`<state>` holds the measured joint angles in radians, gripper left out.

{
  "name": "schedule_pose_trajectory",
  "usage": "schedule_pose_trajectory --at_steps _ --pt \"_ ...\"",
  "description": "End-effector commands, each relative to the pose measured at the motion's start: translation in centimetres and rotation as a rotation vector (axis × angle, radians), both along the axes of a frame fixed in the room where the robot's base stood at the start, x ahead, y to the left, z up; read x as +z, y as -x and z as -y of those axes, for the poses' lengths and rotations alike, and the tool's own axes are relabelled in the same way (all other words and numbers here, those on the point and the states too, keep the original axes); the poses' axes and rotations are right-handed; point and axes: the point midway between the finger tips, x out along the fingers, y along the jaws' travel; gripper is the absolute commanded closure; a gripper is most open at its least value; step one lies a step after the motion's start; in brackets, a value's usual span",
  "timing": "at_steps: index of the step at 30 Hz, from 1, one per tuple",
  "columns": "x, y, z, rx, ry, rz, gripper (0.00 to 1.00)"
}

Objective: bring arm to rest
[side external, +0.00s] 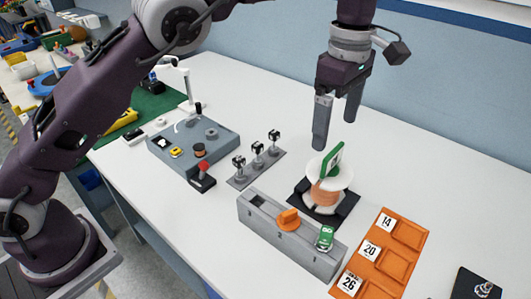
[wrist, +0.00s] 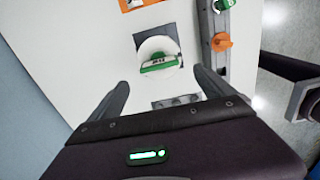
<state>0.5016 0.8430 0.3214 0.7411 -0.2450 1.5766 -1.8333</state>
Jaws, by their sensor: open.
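My gripper (side external: 336,128) hangs above the white table, open and empty. Its fingers point down, above and slightly behind the spool (side external: 325,197). The spool has white flanges and a copper-coloured winding, on a black base. A green piece (side external: 333,160) stands on top of it, apart from my fingers. In the wrist view, the open fingers (wrist: 160,76) frame the lower side of the spool, and the green piece (wrist: 158,64) lies across its middle. A grey block (side external: 270,228) in front carries an orange knob (side external: 288,218) and a smaller green piece (side external: 325,238).
An orange tray (side external: 392,250) labelled 14, 20 and 26 lies at front right. A grey plate (side external: 240,180) with three black-topped posts is left of the spool. Beyond it are a red button (side external: 204,166) and a grey box (side external: 222,150). The table's back right is clear.

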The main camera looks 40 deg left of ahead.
Motion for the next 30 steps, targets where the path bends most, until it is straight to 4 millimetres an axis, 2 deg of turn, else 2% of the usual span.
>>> schedule_pose_trajectory --at_steps 2,5,7,10,13,15,18,22,30 --pt "3.1 0.6 -2.5 -0.064 0.031 0.033 0.07" --pt "8.0 3.6 -7.4 -0.255 0.073 0.109 0.07" --pt "10.5 7.1 -10.7 -0.428 0.076 0.179 0.07" --pt "12.2 13.3 -14.3 -0.693 0.033 0.279 0.07" --pt "11.5 19.9 -16.9 -0.968 -0.068 0.362 0.07" --pt "9.9 24.0 -18.0 -1.144 -0.159 0.395 0.07" --pt "7.1 28.2 -19.0 -1.342 -0.281 0.408 0.07" --pt "4.7 30.7 -19.6 -1.481 -0.375 0.397 0.07" --pt "4.1 31.2 -19.7 -1.513 -0.392 0.391 0.07"
